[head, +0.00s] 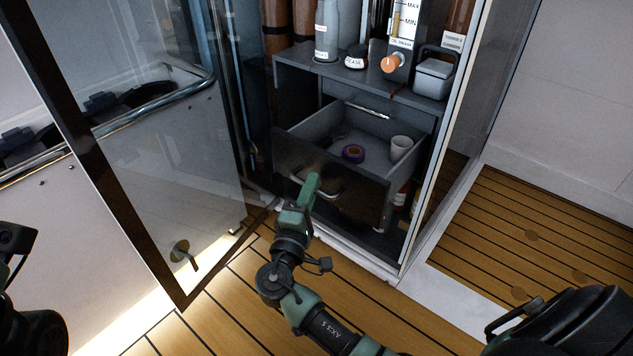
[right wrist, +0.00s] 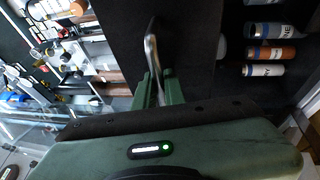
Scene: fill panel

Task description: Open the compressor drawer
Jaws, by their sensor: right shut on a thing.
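The compressor drawer (head: 358,201) is a dark drawer in the cabinet, pulled out so its inside shows. A purple roll of tape (head: 353,153) and a pale cup (head: 401,148) are inside it. My right gripper (head: 310,186) is at the drawer front, shut on the curved metal handle (head: 330,193). In the right wrist view the gripper fingers (right wrist: 160,90) close around the handle (right wrist: 152,55). At the left edge of the head view, a dark part of my left arm shows; its gripper fingers are not seen.
A glass door (head: 170,150) stands open left of the cabinet. On the cabinet top (head: 390,82) stand a grey bottle (head: 327,30), a grease container (head: 355,57) and a grey box (head: 433,77). Several bottles show in the right wrist view (right wrist: 268,52). Wooden floor (head: 250,300) lies in front.

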